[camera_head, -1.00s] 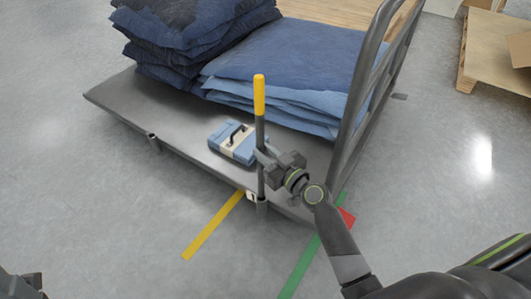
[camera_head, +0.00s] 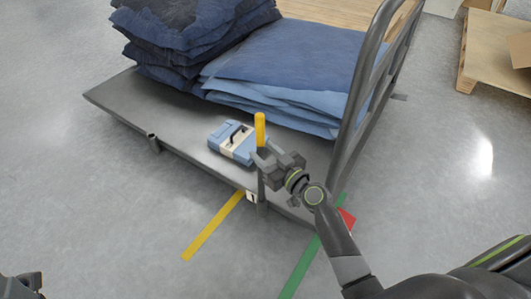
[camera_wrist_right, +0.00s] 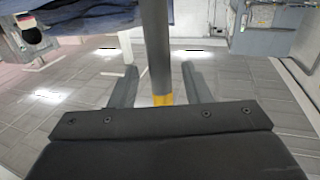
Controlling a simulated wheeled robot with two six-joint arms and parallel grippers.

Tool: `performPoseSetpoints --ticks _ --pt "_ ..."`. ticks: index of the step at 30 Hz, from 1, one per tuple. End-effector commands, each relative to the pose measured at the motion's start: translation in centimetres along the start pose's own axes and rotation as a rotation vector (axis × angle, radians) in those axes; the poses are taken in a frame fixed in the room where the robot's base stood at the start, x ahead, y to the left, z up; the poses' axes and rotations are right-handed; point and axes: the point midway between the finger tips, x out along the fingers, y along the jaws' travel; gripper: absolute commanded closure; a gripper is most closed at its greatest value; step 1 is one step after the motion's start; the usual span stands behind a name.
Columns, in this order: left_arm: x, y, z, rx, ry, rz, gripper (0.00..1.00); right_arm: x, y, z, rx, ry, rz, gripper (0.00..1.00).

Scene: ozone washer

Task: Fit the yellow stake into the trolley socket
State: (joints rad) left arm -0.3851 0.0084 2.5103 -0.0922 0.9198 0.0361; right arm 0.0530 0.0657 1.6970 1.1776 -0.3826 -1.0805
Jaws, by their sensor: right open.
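The stake (camera_head: 260,128), dark with a yellow top, stands upright at the trolley's near edge. It has its lower end at the socket (camera_head: 261,196) beside a white tag marked 1. Its lower end is not visible below the socket's rim. My right gripper (camera_head: 265,158) is open around the stake just under the yellow part. In the right wrist view, the stake (camera_wrist_right: 155,45) passes between the two spread fingers (camera_wrist_right: 160,85), with a gap on both sides. Only a bit of my left gripper (camera_head: 22,287) shows at the lower left corner; its jaws are unclear.
The grey trolley deck (camera_head: 185,130) carries folded blue cloth stacks (camera_head: 290,60) and a blue case (camera_head: 232,141) close to the stake. The trolley's handle frame (camera_head: 350,125) rises right of the gripper. Another bracket (camera_head: 153,143) sits on the left edge. Floor in front is clear.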

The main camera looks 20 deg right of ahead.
Motion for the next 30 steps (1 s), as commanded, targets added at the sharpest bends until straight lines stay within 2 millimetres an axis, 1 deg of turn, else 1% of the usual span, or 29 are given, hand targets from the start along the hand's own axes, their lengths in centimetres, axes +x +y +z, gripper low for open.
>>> performPoseSetpoints --ticks 1,3,4,12,15,18,21,24,30 --pt "0.9 0.0 0.0 0.006 -0.005 0.006 0.0 0.0 0.0 -0.8 0.001 0.0 0.0 0.57" --pt "1.7 0.1 0.1 0.016 -0.016 0.016 0.0 0.0 0.0 -1.5 0.001 -0.001 0.001 0.57" --pt "1.1 0.2 0.2 0.018 -0.021 0.023 0.0 -1.0 0.1 -0.7 0.0 -0.004 0.002 0.57" --pt "0.3 0.2 0.2 0.007 -0.022 0.029 0.0 -7.2 0.0 -0.5 0.0 -0.003 0.002 0.57" --pt "0.1 0.2 0.2 0.002 -0.018 0.026 0.0 -9.1 0.0 -0.6 0.0 -0.003 0.001 0.57" --pt "-0.2 0.1 0.1 -0.002 -0.014 0.022 0.0 -10.5 0.0 -0.5 -0.001 -0.003 0.001 0.57" --pt "-0.3 0.1 0.0 -0.003 -0.009 0.014 0.0 -11.4 0.0 -0.6 0.0 -0.001 0.0 0.57" --pt "-0.3 0.0 0.0 -0.002 -0.005 0.002 0.0 -11.9 0.0 -0.7 0.0 0.0 0.0 0.57" --pt "-0.2 0.0 0.0 -0.002 -0.003 -0.002 0.0 -12.0 0.0 -0.8 0.0 0.0 0.0 0.57"
